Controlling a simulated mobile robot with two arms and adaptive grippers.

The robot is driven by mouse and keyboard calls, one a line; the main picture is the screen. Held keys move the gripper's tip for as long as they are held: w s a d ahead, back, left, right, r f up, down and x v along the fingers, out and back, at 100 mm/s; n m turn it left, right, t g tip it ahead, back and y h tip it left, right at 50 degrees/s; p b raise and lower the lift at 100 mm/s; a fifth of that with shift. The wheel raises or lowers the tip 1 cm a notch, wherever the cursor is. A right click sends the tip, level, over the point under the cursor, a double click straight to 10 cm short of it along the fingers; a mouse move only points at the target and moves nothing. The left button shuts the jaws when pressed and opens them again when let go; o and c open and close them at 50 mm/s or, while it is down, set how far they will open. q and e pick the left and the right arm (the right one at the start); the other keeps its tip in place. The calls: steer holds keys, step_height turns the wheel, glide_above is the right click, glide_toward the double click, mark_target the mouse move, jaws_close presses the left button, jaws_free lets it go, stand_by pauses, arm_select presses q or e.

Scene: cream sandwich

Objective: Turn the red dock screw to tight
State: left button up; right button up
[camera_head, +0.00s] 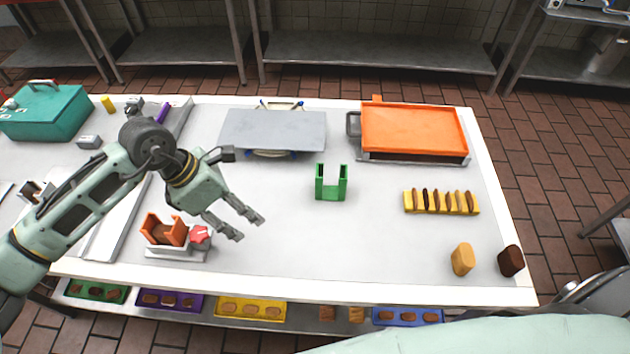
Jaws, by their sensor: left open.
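The red dock screw (199,235) is a small red knob on the right side of the orange dock (162,229). The dock holds something brown and sits on a grey base (178,254) near the front left of the table. My left gripper (250,227) is open and empty, its two fingers pointing right and down, to the right of the red screw and apart from it. How tight the screw is cannot be told. My right gripper is not in view; a pale green part of mine shows at the bottom right.
A green U-shaped stand (331,186) stands mid-table. A grey plate (274,131), an orange tray (413,129) and a teal box (45,112) are at the back. A yellow rack (441,202) is at right. The table (320,245) is clear right of my gripper.

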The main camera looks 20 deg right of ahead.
arm_select(q)
steer(key=s+d+r+n+h, duration=0.1)
steer(key=s+d+r+h, duration=0.1)
steer(key=d+r+h, duration=0.3)
steer(key=s+d+r+n+h, duration=0.2)
steer(key=s+d+r+h, duration=0.1)
steer(key=d, duration=0.7)
steer(key=shift+r+h, duration=0.9)
steer(key=shift+r, duration=0.45)
steer(key=shift+f, duration=0.1)
steer(key=shift+c, duration=0.2)
